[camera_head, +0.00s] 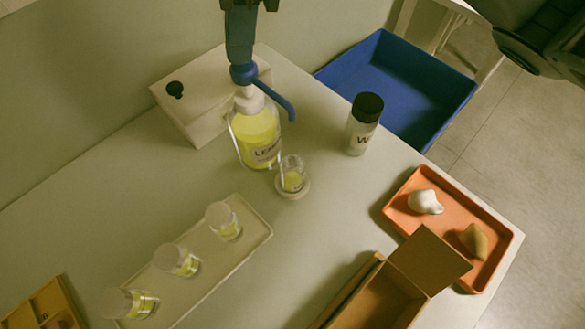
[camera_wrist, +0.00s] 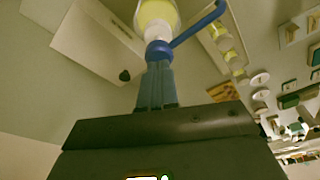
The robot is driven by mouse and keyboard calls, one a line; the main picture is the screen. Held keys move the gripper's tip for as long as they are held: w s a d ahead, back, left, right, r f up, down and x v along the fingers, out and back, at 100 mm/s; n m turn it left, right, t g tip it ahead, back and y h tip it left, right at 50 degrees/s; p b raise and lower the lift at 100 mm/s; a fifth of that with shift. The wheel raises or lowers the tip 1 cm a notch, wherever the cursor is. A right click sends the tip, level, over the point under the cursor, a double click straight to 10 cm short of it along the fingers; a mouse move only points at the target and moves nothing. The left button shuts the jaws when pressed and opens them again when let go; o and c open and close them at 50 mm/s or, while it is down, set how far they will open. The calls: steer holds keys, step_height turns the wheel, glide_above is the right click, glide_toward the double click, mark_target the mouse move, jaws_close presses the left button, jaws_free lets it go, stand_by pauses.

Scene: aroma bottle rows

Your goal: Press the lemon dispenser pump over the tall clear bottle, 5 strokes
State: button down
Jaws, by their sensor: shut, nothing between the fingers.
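The lemon dispenser (camera_head: 257,139) is a clear bottle of yellow liquid with a white collar and a blue pump head with a long spout. It stands upright near the middle of the table. In the wrist view the dispenser (camera_wrist: 158,14) is at the top. My gripper (camera_head: 240,62) is shut with its fingertips at the top of the blue pump head; it also shows in the wrist view (camera_wrist: 157,62). A small clear bottle (camera_head: 292,175) with some yellow liquid stands on a round pale base, below and close to the spout tip. The spout points toward it.
A white box (camera_head: 195,117) with a black knob stands behind left. A black-capped bottle (camera_head: 363,125) stands right. A blue bin (camera_head: 400,85), orange tray (camera_head: 404,217) and open cardboard box (camera_head: 390,285) lie right. A pale tray (camera_head: 250,240) holds capped bottles.

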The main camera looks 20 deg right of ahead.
steer(key=shift+f+b, duration=0.6)
steer(key=shift+f, duration=0.55)
steer(key=shift+r, duration=0.15)
steer(key=shift+r+p, duration=1.3)
steer(key=shift+p, duration=0.05)
steer(key=shift+f, duration=0.2)
